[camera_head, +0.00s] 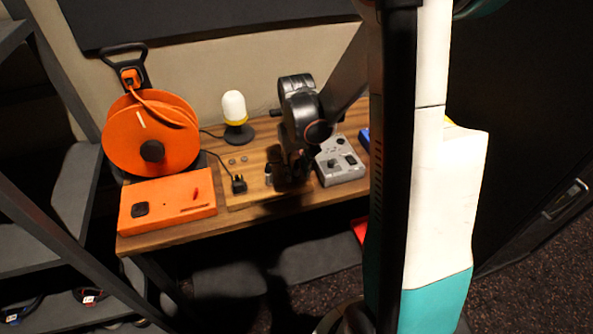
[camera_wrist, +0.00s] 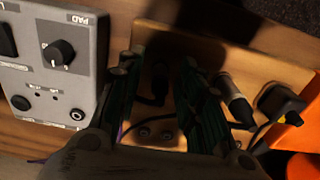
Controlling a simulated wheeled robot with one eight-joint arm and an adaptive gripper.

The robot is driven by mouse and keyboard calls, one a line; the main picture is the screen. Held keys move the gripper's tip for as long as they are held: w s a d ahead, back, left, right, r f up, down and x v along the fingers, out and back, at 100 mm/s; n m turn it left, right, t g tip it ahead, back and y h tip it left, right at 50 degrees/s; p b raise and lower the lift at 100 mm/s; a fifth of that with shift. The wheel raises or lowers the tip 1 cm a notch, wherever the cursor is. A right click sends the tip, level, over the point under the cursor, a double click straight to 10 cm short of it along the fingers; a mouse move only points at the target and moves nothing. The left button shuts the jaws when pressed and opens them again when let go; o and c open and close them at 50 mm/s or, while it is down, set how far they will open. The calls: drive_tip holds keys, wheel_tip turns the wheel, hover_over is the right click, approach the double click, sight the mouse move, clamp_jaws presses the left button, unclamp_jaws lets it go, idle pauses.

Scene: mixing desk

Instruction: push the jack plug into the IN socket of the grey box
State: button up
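The grey box (camera_head: 342,166) stands on the desk just right of my gripper (camera_head: 290,180). In the wrist view the grey box (camera_wrist: 50,80) is at the left, with a black knob, the label PAD upside down, a dark round hole (camera_wrist: 20,102) and a silver-ringed socket (camera_wrist: 78,115). The IN label is not readable. My gripper (camera_wrist: 158,85) points down over a wooden board, its two dark fingers wide apart. A dark plug-like shape (camera_wrist: 158,82) with a black cable is between them, in shadow; it looks like the jack plug, and no finger visibly touches it.
A silver-and-black connector (camera_wrist: 236,102) stands beside the right finger. A black plug (camera_head: 239,184) is on the wooden board. An orange box (camera_head: 170,207), an orange cable reel (camera_head: 150,130) and a white lamp (camera_head: 235,107) stand to the left. A blue object (camera_head: 363,138) is behind the grey box.

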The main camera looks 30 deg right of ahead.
sight(296, 164)
clamp_jaws()
drive_tip(key=shift+r, duration=0.15)
drive_tip(key=shift+r+p, duration=2.15)
drive_tip(key=shift+r, duration=0.75)
